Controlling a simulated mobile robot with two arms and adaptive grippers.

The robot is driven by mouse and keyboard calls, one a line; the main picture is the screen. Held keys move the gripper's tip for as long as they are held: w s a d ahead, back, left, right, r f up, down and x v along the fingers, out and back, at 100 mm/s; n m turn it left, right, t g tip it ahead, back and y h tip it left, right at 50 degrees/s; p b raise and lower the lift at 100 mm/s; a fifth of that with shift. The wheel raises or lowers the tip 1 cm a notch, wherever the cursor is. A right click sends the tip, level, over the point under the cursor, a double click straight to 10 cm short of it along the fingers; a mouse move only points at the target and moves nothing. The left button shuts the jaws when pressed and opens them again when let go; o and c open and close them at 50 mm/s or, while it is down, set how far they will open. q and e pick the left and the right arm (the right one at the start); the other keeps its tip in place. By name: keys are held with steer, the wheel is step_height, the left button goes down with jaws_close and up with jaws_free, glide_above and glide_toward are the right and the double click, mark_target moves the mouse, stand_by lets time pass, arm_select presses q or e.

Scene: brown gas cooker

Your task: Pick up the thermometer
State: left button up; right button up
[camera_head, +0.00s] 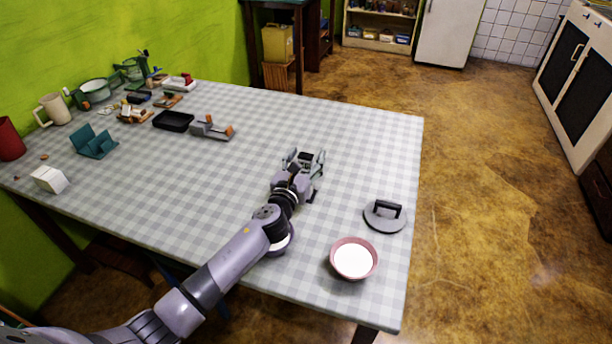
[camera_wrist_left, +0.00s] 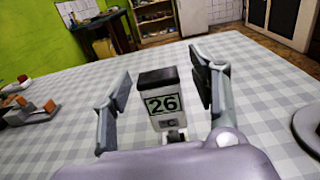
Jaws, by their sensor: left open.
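The thermometer (camera_wrist_left: 162,100) is a small upright device with a dark top, a pale body and a greenish display reading 26 over a C. In the left wrist view it stands between the two spread fingers of my left gripper (camera_wrist_left: 160,95), with a gap on each side. In the head view my left gripper (camera_head: 304,158) is open over the middle right of the table, and the dark top of the thermometer (camera_head: 305,156) shows between its fingers. The thermometer's lower part is hidden by the gripper there. My right gripper is not in view.
A pink bowl with white contents (camera_head: 353,259) and a grey round press with a black handle (camera_head: 385,216) are near the right edge. A black tray (camera_head: 173,121), a teal holder (camera_head: 93,142) and several items crowd the left. The table (camera_head: 340,130) behind the gripper is clear.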

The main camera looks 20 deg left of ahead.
arm_select(q)
steer(key=c, duration=1)
steer(key=shift+r, duration=0.2)
